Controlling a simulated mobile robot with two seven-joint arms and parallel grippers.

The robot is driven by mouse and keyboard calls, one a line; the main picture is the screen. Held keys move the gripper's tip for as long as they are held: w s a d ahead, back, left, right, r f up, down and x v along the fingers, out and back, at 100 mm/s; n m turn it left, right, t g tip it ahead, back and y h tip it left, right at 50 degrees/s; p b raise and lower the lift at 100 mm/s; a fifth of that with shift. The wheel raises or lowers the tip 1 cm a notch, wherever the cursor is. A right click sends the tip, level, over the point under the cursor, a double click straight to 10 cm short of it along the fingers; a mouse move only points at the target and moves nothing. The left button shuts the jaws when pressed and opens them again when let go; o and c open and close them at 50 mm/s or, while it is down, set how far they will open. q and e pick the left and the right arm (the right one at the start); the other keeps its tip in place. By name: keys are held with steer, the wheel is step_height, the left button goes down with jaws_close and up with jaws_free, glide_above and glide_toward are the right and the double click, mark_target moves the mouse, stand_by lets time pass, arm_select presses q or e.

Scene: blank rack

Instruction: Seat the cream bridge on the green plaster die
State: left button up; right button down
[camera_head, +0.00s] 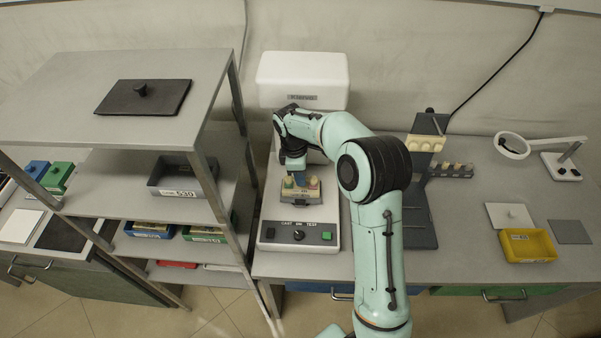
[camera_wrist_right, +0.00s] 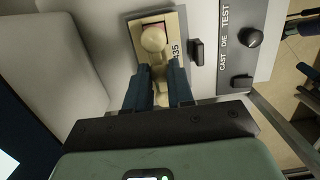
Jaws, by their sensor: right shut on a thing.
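My right gripper (camera_head: 297,174) is over the tan cast block (camera_head: 302,196) on the white tester. It also shows in the wrist view (camera_wrist_right: 158,76), its blue fingers shut on a small cream piece (camera_wrist_right: 158,74), which I take to be the cream bridge. The green die (camera_head: 289,182) stands on the block just left of the fingers in the head view. An orange-tan die (camera_head: 314,181) stands to their right. In the wrist view a round cream knob (camera_wrist_right: 153,40) shows beyond the fingertips. Whether the bridge touches the green die is hidden. My left gripper is out of view.
The white tester (camera_head: 330,222) has a knob and buttons in front. A dark stand (camera_head: 420,225) with cream pieces (camera_head: 426,142) is to the right. Beyond are a yellow tray (camera_head: 527,246) and a ring lamp (camera_head: 512,145). A grey shelf rack (camera_head: 215,110) stands close on the left.

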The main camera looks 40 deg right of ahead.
steer(key=shift+f, duration=0.7)
steer(key=c, duration=0.9)
jaws_free()
steer(key=r, duration=0.7)
steer(key=shift+w+a+r, duration=0.3)
steer(key=shift+w+a, duration=0.05)
